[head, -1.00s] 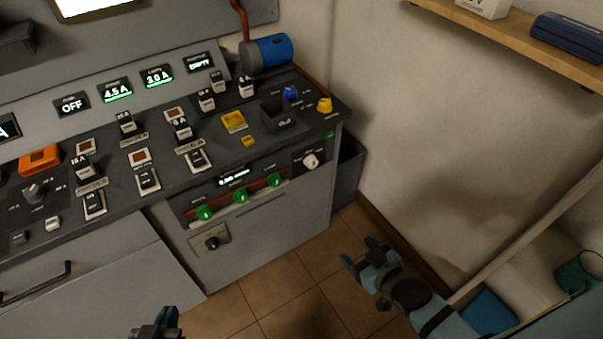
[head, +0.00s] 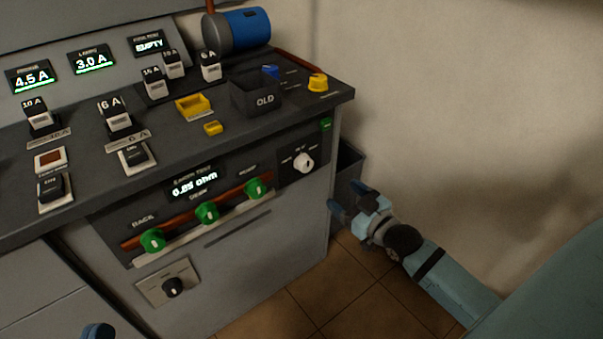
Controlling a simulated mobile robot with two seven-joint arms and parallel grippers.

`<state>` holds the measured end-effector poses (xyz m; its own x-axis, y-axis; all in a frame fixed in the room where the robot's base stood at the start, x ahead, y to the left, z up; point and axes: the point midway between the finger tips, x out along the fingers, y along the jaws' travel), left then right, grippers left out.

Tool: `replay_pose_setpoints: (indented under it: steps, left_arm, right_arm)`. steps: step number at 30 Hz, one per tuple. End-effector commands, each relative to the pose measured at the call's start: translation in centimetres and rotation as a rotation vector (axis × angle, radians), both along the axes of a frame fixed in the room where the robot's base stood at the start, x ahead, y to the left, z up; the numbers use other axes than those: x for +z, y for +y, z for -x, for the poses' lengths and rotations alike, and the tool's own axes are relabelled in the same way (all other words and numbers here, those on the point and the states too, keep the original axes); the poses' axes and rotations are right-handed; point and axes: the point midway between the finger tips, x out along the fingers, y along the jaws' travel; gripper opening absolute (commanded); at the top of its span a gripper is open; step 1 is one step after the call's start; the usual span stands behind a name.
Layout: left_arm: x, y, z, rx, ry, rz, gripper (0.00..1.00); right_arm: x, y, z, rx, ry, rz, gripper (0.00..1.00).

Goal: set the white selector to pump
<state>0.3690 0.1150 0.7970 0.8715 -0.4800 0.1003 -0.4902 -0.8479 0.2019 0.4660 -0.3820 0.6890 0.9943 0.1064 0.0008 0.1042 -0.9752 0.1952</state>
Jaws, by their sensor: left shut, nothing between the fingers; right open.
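The white selector (head: 303,162) is a small round knob on a dark plate at the right end of the console's front face. Labels stand around it, too small to read surely. My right gripper (head: 348,198) is open and empty, below and to the right of the selector, apart from it. Its fingers point up and left, in front of the dark bin. Only a tip of my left gripper (head: 98,331) shows at the bottom left edge; it is shut and far from the selector.
Green knobs (head: 207,212) sit on a red-brown bar left of the selector, with a black knob (head: 173,287) below. A dark bin (head: 347,165) stands between console and wall. A box marked OLD (head: 258,96) and a yellow knob (head: 318,82) are on top.

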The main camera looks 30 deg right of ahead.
Motion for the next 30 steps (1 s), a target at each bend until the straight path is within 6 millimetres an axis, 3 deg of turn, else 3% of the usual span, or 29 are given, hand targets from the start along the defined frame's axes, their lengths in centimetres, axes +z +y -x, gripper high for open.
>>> replay_pose_setpoints:
  steps: [5, 19, 24, 30]
  left_arm:
    - [-1.0, -0.1, -0.1, -0.008, 0.025, -0.013, 0.00]
    - [-5.3, -0.4, -0.1, -0.050, 0.141, -0.078, 0.00]
    - [-6.1, -0.5, 0.0, -0.059, 0.167, -0.093, 0.00]
    - [-6.3, -0.5, 0.0, -0.064, 0.180, -0.099, 0.00]
  right_arm:
    - [0.0, 0.3, -2.2, 0.001, -0.004, -0.001, 0.69]
    - [-0.1, 1.2, -11.0, 0.000, -0.002, -0.001, 0.69]
    - [-0.1, 1.4, -12.7, 0.000, 0.000, -0.001, 0.69]
    - [0.0, 1.5, -13.4, 0.000, 0.002, -0.001, 0.69]
